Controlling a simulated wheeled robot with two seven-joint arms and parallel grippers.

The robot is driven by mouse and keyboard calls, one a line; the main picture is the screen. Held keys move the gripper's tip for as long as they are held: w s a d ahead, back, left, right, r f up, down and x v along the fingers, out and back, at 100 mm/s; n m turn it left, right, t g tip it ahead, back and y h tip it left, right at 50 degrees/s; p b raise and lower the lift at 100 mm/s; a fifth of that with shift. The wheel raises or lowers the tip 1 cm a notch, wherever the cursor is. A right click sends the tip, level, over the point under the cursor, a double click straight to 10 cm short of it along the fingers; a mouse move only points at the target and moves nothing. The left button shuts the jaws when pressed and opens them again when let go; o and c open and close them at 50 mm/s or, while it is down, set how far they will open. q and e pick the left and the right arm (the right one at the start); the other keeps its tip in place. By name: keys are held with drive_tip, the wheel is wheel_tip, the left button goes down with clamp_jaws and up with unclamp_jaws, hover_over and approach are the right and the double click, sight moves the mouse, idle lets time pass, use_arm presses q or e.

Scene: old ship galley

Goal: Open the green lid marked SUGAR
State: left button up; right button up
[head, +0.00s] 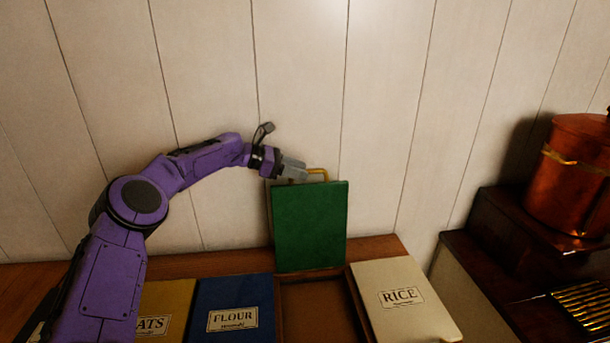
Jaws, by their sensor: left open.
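The green lid (309,228) stands upright on its back edge, raised from its bin, with its plain green face toward me. No SUGAR marking shows on this face. A brass handle (319,172) sticks up at its top edge. My left gripper (303,172) is at the top edge of the lid, beside the brass handle. Its jaws are open; whether they touch the handle I cannot tell. The open bin (318,308) below the lid shows a brown interior. My right gripper is not in view.
A blue FLOUR lid (233,309) and a yellow lid ending in ATS (166,308) lie shut to the left. A cream RICE lid (404,301) lies to the right. A copper pot (572,176) stands on dark steps at the right. A pale plank wall (300,80) rises close behind.

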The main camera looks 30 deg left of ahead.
use_arm(q)
drive_tip(key=b+v, duration=0.1)
drive_tip(key=v, duration=0.7)
drive_tip(key=shift+b, duration=0.3)
drive_tip(key=shift+a+f, duration=0.1)
